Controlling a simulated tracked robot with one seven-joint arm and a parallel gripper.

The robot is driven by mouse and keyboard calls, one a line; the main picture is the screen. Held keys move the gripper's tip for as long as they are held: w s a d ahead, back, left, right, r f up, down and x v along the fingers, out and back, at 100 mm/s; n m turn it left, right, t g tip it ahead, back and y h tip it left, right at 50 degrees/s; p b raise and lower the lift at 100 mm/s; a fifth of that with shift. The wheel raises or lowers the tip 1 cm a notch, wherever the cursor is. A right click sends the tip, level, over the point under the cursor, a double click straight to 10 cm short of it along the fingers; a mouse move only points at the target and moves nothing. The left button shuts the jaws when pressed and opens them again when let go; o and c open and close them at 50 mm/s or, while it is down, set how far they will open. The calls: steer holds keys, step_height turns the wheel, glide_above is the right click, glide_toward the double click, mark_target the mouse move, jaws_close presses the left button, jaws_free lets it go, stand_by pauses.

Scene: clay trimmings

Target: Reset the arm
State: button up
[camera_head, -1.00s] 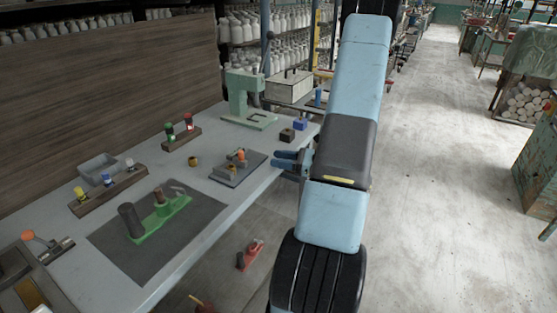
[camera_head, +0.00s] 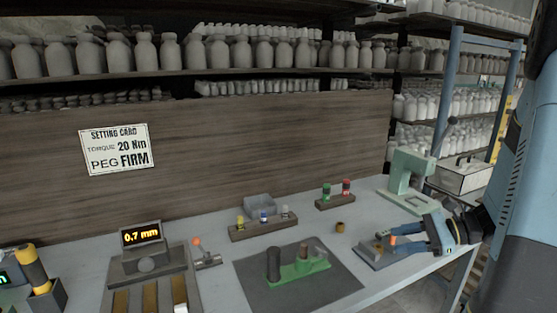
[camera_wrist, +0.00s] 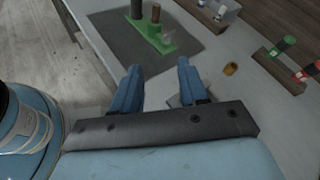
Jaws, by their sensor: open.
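My arm (camera_head: 520,170) stands at the right side of the head view, reaching left to the bench's right end. My gripper (camera_head: 405,240) is open and empty there, its blue fingers in front of a small dark plate with an orange-topped part (camera_head: 372,247), partly hidden. In the wrist view, my gripper (camera_wrist: 160,68) shows two parted blue fingers over the bench edge, nothing between them.
A green fixture (camera_head: 300,268) with a dark cylinder stands on a dark mat (camera_head: 340,290). Racks with coloured pegs (camera_head: 262,229) (camera_head: 335,201), a brass ring (camera_head: 340,227), a pale green press (camera_head: 408,180) and a 0.7 mm gauge (camera_head: 142,238) are on the bench.

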steer(key=s+a+r+n+t+h, duration=0.1)
steer(key=s+a+r+n+h, duration=0.3)
steer(key=s+r+n+h, duration=0.2)
steer(key=s+a+r+n+h, duration=0.4)
steer(key=s+r+n+h, duration=0.3)
steer(key=s+r+n, duration=0.2)
step_height(320, 180, up, 2)
steer(key=shift+a+r+n+t, duration=0.2)
steer(key=shift+n+t, duration=0.2)
steer(key=shift+n, duration=0.7)
